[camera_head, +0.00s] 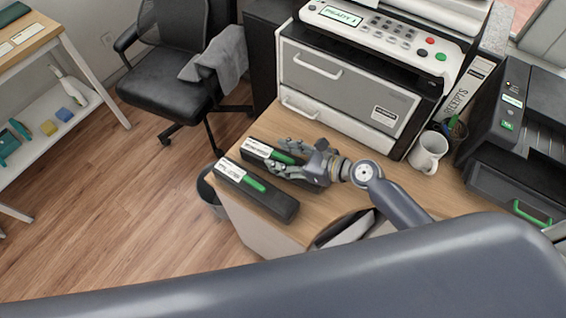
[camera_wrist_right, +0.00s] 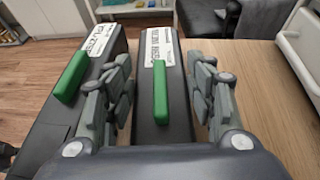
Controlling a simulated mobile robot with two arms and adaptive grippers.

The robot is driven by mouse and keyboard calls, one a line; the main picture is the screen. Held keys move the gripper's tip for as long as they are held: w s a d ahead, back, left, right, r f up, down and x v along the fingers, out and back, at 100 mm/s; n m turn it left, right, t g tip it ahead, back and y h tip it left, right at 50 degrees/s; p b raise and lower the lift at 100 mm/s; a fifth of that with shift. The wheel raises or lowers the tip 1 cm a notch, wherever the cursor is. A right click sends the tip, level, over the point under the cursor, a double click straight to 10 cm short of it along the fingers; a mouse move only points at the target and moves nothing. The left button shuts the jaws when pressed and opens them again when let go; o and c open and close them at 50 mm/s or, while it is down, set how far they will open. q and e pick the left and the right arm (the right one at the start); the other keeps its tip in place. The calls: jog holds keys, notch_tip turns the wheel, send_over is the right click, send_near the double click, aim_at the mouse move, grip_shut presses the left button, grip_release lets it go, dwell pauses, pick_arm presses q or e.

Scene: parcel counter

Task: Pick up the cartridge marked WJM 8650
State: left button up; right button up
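Two long black cartridges with white labels and green grips lie side by side on the wooden counter. The far cartridge (camera_head: 254,149) is partly hidden by my right gripper (camera_head: 283,160); in the right wrist view this cartridge (camera_wrist_right: 176,119) runs up the middle. The right gripper (camera_wrist_right: 164,95) is open, its fingers on either side of that cartridge, with narrow gaps showing. The near cartridge (camera_head: 275,206) lies outside the fingers, on the left in the right wrist view (camera_wrist_right: 63,109). The label print is too small to read surely, so I cannot tell which is WJM 8650. My left gripper is not in view.
A large printer (camera_head: 350,85) stands behind the cartridges. A white mug (camera_head: 427,152) and a dark printer (camera_head: 520,135) are to the right. A bin (camera_head: 209,190) stands below the counter's left edge. An office chair (camera_head: 170,85) is beyond it.

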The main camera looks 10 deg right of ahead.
jog(key=c, duration=0.4)
jog(key=shift+c, duration=1.2)
